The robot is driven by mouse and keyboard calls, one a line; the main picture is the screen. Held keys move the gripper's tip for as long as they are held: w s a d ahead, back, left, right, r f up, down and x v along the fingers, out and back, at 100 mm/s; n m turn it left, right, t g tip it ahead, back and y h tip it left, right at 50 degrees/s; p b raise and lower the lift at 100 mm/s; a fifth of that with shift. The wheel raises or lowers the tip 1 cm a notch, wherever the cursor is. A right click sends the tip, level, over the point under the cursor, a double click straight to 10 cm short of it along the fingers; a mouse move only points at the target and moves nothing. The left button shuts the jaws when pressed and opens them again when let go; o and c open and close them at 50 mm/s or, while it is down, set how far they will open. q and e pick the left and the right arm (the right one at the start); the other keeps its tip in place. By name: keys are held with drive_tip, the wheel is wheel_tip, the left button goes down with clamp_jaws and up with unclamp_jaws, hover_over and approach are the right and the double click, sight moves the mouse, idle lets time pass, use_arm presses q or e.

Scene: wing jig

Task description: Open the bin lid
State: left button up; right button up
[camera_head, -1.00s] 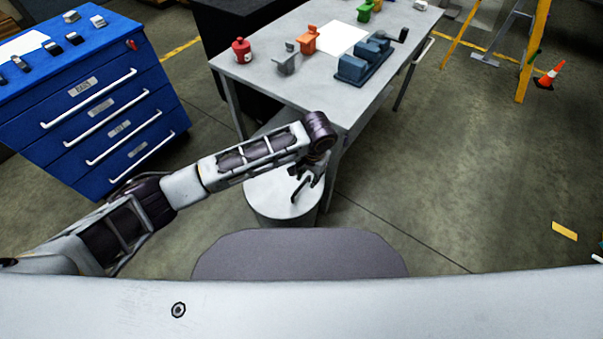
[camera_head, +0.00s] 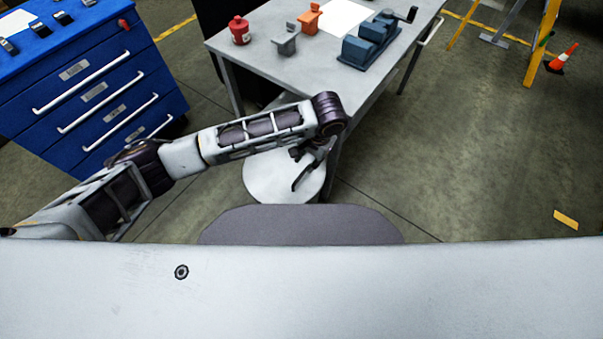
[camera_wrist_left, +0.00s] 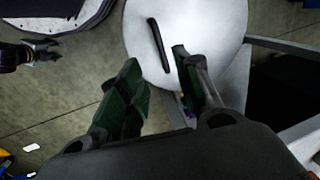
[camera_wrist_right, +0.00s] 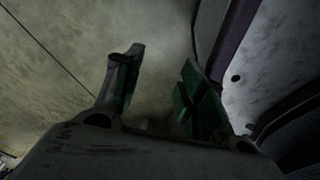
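The round bin has a pale flat lid (camera_head: 262,182) and stands on the floor beside the front of the grey table. The lid lies flat on it. In the left wrist view the lid (camera_wrist_left: 215,25) carries a dark bar handle (camera_wrist_left: 156,42). My left gripper (camera_head: 308,170) is over the right part of the lid. In its wrist view the left gripper (camera_wrist_left: 155,75) is open, and the handle shows between its fingertips, closer to the right finger. I cannot tell whether they touch. My right gripper (camera_wrist_right: 160,70) is open and empty, away from the bin.
The grey table (camera_head: 290,80) holds a red canister (camera_head: 240,32), a grey part (camera_head: 286,40), an orange part (camera_head: 309,19) and a blue fixture (camera_head: 367,45). A blue drawer cabinet (camera_head: 90,75) stands left. An orange cone (camera_head: 563,58) stands far right. The floor at right is mostly clear.

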sight(301, 176)
use_arm(q)
drive_tip(key=f, duration=0.4)
drive_tip(key=w+a+f+b, duration=0.1)
drive_tip(key=f, duration=0.3)
drive_tip(key=a+f+b, duration=0.1)
drive_tip(key=f, duration=0.3)
drive_tip(key=shift+w, duration=0.15)
drive_tip(key=shift+f, duration=0.4)
use_arm(e)
drive_tip(key=w+a, duration=0.2)
drive_tip(key=w, duration=0.1)
drive_tip(key=shift+w+a+r, duration=0.2)
drive_tip(key=shift+r, duration=0.2)
use_arm(q)
drive_tip(key=c, duration=0.7)
clamp_jaws()
use_arm(e)
drive_tip(key=shift+w+r+t, duration=0.15)
drive_tip(key=shift+w+t, duration=0.15)
drive_tip(key=shift+w, duration=0.4)
